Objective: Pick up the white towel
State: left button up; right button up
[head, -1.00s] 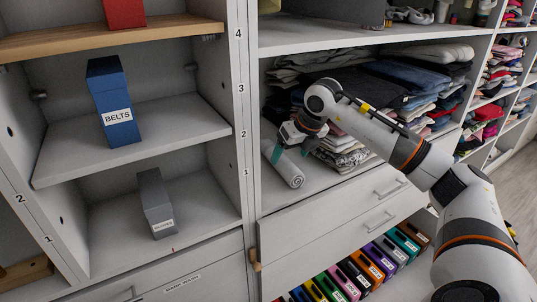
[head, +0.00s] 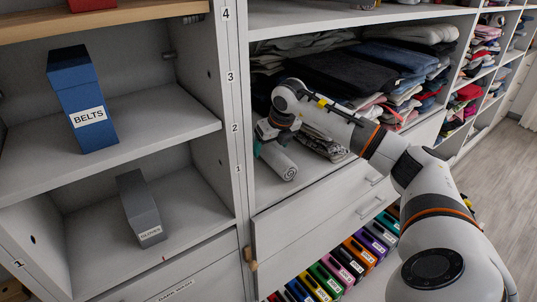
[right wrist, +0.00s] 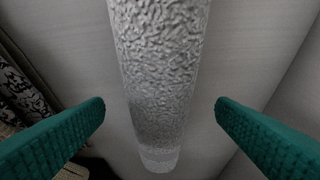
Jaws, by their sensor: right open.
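The white towel (head: 281,164) is rolled up and lies on the open shelf, near its front left, in the head view. It fills the middle of the right wrist view (right wrist: 160,70), with its textured cloth running from the top to a lower end. My right gripper (head: 266,142) is at the towel's back end in the head view. In the right wrist view its two green fingers (right wrist: 160,125) are open, one on each side of the towel, with gaps between fingers and cloth. My left gripper is not in view.
Folded clothes (head: 375,75) are stacked behind and right of the towel. The upright panel (head: 232,130) stands close on the left. Left cubbies hold a blue BELTS box (head: 82,100) and a grey box (head: 140,205). Drawers (head: 320,205) and colored boxes (head: 340,270) are below.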

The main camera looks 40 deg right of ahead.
aim_at(270, 146)
jog(key=x, duration=0.4)
jog(key=shift+r, duration=0.1)
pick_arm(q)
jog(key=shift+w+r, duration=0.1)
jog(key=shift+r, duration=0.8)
pick_arm(e)
jog(key=c, duration=1.1)
